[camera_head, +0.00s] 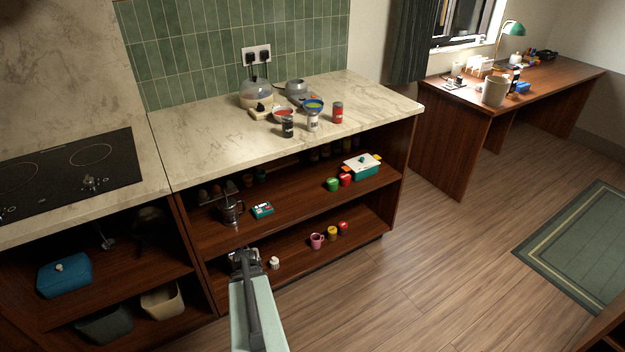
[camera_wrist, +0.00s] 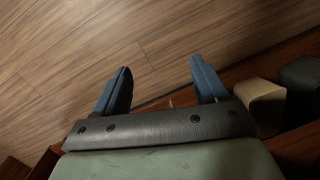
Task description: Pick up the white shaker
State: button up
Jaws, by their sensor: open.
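A white shaker-like can (camera_head: 313,121) with a dark label stands upright on the marble counter, between a black can (camera_head: 288,127) and a red can (camera_head: 337,112). A small white object (camera_head: 274,263) with a rounded top stands on the lower shelf, just right of my gripper; it is too small to tell if it is a shaker. My gripper (camera_head: 244,258) is low in front of the shelves, well below the counter top.
The shelves (camera_head: 300,215) hold a metal pot (camera_head: 231,211), a teal box (camera_head: 262,210) and a pink mug (camera_head: 317,240). A beige bin (camera_wrist: 262,104) is right of my fingers. The floor (camera_head: 430,270) to the right is clear.

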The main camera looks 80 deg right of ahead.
jog(key=s+d+r+m+t+h, duration=0.1)
jog(key=s+d+r+m+t, duration=0.15)
jog(key=d+r, duration=0.45)
jog(key=s+d+r+m+t+h, duration=0.2)
jog(key=s+d+r, duration=0.15)
jog(key=d, duration=0.75)
jog(key=m+t+h, duration=0.5)
jog(key=m+h, duration=1)
jog(key=m, duration=1.6)
send_near(311, 112)
jog(key=x, duration=0.4)
jog(key=f+x, duration=0.1)
jog(key=x, duration=0.3)
jog(key=f+x, duration=0.1)
jog(key=x, duration=0.3)
jog(key=shift+s+d, duration=0.15)
jog(key=shift+d, duration=0.4)
jog(key=c, duration=1.1)
jog(key=shift+r, duration=0.2)
